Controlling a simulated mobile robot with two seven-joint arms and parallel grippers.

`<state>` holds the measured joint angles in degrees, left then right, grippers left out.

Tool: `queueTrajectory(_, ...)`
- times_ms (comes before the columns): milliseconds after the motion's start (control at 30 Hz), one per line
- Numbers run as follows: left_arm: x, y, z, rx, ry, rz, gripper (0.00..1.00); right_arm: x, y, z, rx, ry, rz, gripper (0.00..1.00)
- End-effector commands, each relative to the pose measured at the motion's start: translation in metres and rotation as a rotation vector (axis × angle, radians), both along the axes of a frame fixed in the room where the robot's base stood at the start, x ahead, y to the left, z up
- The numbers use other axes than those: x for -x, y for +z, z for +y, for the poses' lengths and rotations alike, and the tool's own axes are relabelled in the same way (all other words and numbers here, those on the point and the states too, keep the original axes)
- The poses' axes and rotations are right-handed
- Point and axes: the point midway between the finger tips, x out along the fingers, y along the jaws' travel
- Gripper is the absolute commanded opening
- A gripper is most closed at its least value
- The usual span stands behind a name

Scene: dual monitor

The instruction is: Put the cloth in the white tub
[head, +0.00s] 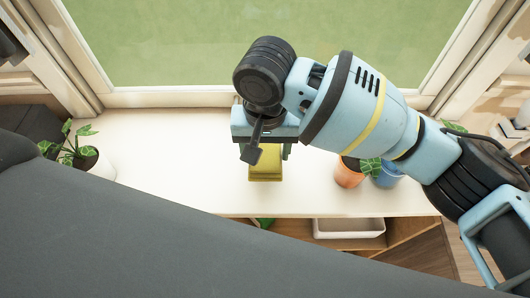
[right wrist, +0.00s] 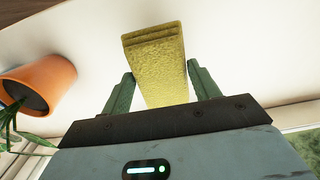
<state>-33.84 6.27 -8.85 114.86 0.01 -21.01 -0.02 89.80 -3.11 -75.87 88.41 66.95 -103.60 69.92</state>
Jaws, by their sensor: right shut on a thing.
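The yellow folded cloth (head: 265,168) is at the white window sill, below my right gripper (head: 265,150) in the head view. In the right wrist view the cloth (right wrist: 155,50) lies between the two green fingers of the right gripper (right wrist: 160,76), which is shut on it. I cannot tell whether the cloth touches the sill. The white tub (head: 349,235) is on a lower level in front of the sill, to the right of the cloth, and its inside is partly visible. My left gripper is not in view.
An orange pot (head: 348,174) and a blue pot (head: 386,177) with plants stand on the sill (head: 190,160) right of the gripper. A white potted plant (head: 92,162) stands at the left. A green thing (head: 263,222) shows below the sill edge. The sill's left-middle is clear.

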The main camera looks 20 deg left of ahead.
Motion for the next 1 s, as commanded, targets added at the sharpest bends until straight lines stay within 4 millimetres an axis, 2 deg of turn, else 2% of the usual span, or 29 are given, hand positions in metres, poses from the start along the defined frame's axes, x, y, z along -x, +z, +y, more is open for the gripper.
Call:
queueTrajectory(167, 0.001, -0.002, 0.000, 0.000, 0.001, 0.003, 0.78, -0.008, -0.001, 0.004, 0.001, -0.002, 0.000, 0.40)
queueTrajectory(400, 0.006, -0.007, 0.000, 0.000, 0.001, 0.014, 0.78, -0.008, -0.034, 0.003, 0.001, -0.001, 0.001, 0.40)
queueTrajectory(800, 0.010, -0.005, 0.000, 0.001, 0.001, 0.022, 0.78, -0.007, -0.038, 0.004, 0.000, -0.001, 0.000, 0.40)
queueTrajectory(833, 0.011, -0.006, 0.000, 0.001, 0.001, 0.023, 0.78, -0.007, -0.038, 0.004, 0.000, -0.001, 0.000, 0.65)
queueTrajectory(967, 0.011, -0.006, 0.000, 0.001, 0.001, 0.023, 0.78, -0.007, -0.039, 0.004, 0.000, 0.000, 0.000, 0.82)
queueTrajectory(1000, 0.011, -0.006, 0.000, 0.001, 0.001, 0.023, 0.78, -0.007, -0.039, 0.004, 0.000, 0.000, 0.000, 0.83)
